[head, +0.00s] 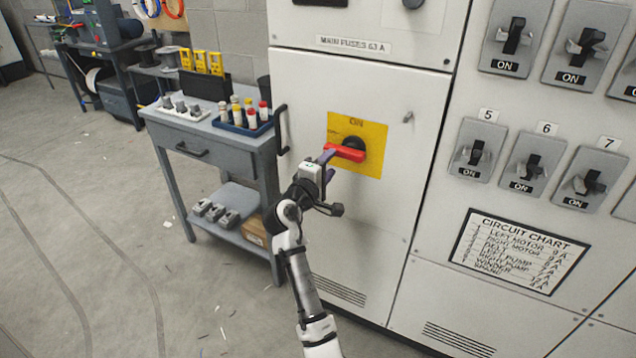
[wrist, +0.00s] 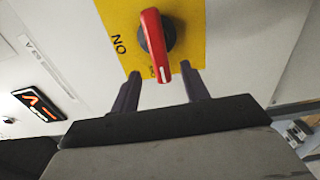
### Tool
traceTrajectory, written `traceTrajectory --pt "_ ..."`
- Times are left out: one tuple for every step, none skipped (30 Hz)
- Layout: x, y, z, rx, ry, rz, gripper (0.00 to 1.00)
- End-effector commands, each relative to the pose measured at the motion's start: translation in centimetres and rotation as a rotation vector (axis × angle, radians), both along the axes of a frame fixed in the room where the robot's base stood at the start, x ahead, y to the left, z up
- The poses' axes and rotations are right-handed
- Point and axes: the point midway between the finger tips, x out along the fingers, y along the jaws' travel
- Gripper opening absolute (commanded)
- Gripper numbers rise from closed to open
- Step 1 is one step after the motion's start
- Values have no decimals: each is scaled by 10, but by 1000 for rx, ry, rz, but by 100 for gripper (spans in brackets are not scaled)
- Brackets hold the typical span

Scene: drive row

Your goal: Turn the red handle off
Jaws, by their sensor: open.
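The red handle (head: 344,153) sits on a dark round hub on a yellow plate (head: 371,134) on the white cabinet door, below the "MAIN FUSES 63 A" label. The word "ON" shows at the plate's top. In the head view the handle points left from its hub. My gripper (head: 328,165) is in front of the plate, at the handle's free end. In the wrist view the red handle (wrist: 155,45) lies between the two purple fingertips of my gripper (wrist: 159,80), with gaps on both sides. The fingers are open. The wrist view does not clearly show contact.
A grey workbench (head: 211,139) with a blue tray (head: 242,128) of fuses stands left of the cabinet. A black door handle (head: 282,130) sticks out near the cabinet's left edge. Several lever switches (head: 478,150) and a circuit chart (head: 520,252) are on the right panel.

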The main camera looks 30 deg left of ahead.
Motion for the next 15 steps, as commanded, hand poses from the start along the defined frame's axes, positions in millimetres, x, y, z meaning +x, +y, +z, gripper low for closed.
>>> traceTrajectory --pt "-13 0 -4 3 1 1 45" --pt "-19 1 -4 2 0 2 45" --pt "-27 1 -3 1 0 1 45" --pt "-33 1 -3 1 0 1 45" --pt "-38 1 -3 2 0 1 45" --pt "-44 1 -2 1 0 0 45" --pt "-48 1 -2 0 0 0 45" --pt "-51 1 -2 0 0 -1 45" --pt "-55 1 -2 0 0 -2 45" --pt "-58 1 -2 0 1 -2 45" --pt "-59 1 -1 0 2 -2 45" --pt "-61 1 -1 0 1 -3 45" --pt "-62 1 -1 0 1 -3 45" --pt "-63 1 0 0 1 -3 45" --pt "-64 1 0 0 1 -3 45"
